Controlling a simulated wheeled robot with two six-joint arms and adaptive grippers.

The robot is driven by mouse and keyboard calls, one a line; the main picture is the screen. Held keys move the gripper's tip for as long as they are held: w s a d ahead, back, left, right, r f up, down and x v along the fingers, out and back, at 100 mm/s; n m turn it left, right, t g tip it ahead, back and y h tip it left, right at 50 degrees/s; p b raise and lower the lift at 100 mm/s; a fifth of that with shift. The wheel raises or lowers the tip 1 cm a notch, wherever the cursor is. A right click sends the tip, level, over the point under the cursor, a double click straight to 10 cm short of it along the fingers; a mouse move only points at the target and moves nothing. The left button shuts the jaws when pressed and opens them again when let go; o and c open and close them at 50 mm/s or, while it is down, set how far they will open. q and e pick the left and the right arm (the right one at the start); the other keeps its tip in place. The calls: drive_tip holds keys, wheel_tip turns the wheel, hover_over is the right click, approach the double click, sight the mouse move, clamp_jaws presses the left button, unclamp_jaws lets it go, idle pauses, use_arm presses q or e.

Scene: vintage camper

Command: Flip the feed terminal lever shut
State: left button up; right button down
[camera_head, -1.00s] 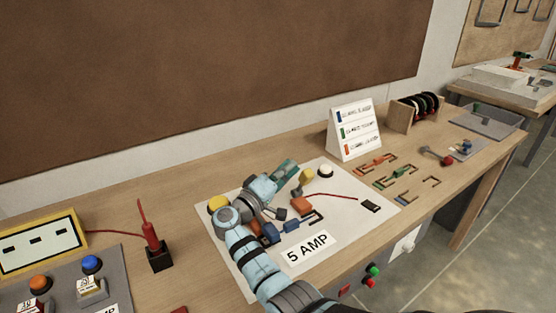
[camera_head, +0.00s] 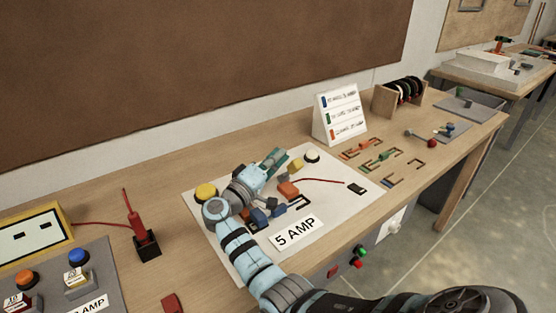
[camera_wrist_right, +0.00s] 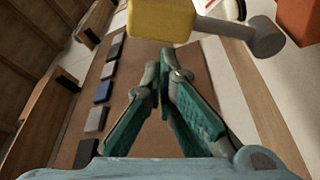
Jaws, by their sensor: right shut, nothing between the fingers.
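My right gripper (camera_head: 278,158) is over the white board (camera_head: 345,203) on the bench, its teal fingers together and empty. In the right wrist view the closed fingertips (camera_wrist_right: 163,62) point at a yellow block (camera_wrist_right: 163,18). A pale lever arm with a grey rounded end (camera_wrist_right: 268,36) sticks out to the right of this block. I cannot tell whether the fingers touch the block or lever. An orange block (camera_head: 288,190) sits just in front. My left gripper is not in view.
The board also carries a yellow dome (camera_head: 206,193), blue blocks (camera_head: 260,218), a pale button (camera_head: 311,157), a red wire and a "5 AMP" label (camera_head: 298,235). A white sign (camera_head: 341,115) stands behind. A red probe in a black holder (camera_head: 147,243) stands left.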

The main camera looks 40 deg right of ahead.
drive_tip(key=a+b, duration=0.2)
drive_tip(key=a, duration=0.7)
drive_tip(key=shift+a, duration=0.25)
